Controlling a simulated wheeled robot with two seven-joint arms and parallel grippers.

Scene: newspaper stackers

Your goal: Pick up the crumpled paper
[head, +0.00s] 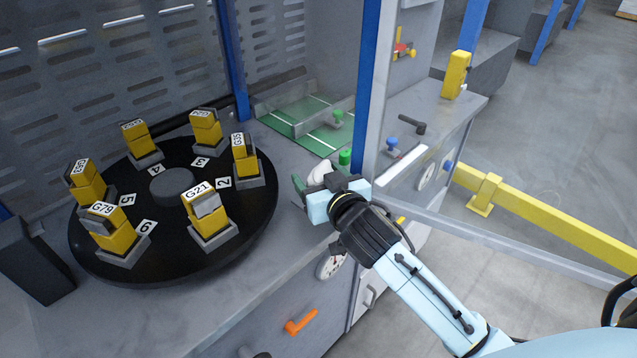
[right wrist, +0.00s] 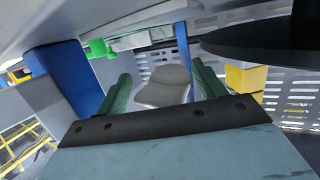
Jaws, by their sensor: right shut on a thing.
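The crumpled paper (head: 320,173) is a small whitish lump at the front edge of the grey counter, right of the black turntable. My right gripper (head: 312,182) is at the paper, partly hiding it from the head view. In the right wrist view the paper (right wrist: 165,88) shows as a pale grey lump between the two green fingers of my right gripper (right wrist: 162,84). The right gripper is shut on the paper. Whether the paper touches the counter is hard to tell. My left gripper is not in view.
A black turntable (head: 172,258) with several yellow labelled blocks stands close on the left. A blue post (head: 368,85) rises just behind my right gripper. A green panel (head: 312,122) and a green knob (head: 345,157) lie behind. A yellow rail (head: 540,236) stands at right.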

